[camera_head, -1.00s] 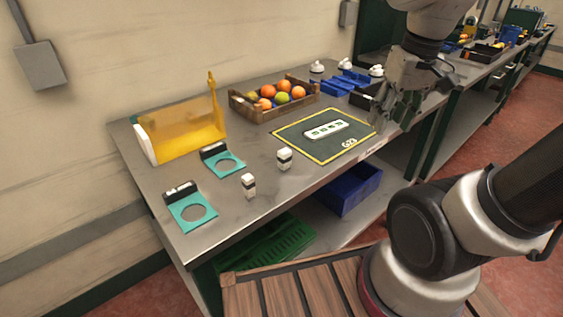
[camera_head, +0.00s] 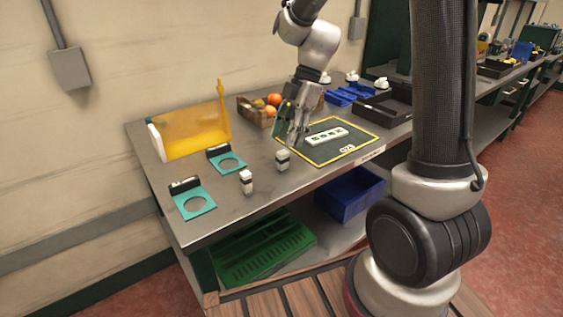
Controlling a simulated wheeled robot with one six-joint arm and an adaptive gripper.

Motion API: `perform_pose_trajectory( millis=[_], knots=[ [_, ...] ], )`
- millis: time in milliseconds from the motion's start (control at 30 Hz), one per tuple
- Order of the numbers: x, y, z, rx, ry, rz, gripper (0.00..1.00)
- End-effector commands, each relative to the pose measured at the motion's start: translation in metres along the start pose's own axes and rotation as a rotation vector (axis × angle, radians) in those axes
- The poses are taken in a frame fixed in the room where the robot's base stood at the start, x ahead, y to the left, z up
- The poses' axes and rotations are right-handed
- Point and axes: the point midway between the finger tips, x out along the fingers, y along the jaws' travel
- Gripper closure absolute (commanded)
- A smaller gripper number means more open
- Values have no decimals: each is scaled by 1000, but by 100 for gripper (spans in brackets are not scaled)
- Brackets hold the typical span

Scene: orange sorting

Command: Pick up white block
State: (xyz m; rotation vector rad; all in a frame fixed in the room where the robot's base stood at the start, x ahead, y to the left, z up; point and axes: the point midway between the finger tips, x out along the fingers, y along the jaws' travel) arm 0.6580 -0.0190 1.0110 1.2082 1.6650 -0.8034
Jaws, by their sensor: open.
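Two small white blocks with dark bands stand on the grey workbench (camera_head: 225,222). One white block (camera_head: 246,182) is nearer the front edge. The other white block (camera_head: 282,160) stands to its right, close to the dark mat. My gripper (camera_head: 290,142) points down above the bench, just behind and slightly right of the right block. It is open and holds nothing that I can see. Whether it touches the bench or mat is too small to tell. Both blocks are in plain view.
A yellow-edged dark mat (camera_head: 362,139) bears a white strip (camera_head: 327,136).

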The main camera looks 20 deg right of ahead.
Motion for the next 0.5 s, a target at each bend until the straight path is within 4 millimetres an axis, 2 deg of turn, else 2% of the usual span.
perform_pose_trajectory(
  millis=[300,500],
  knots=[
    [47,-2,5,4,0,-5,54],
    [64,-2,5,3,-1,-2,54]
  ],
)
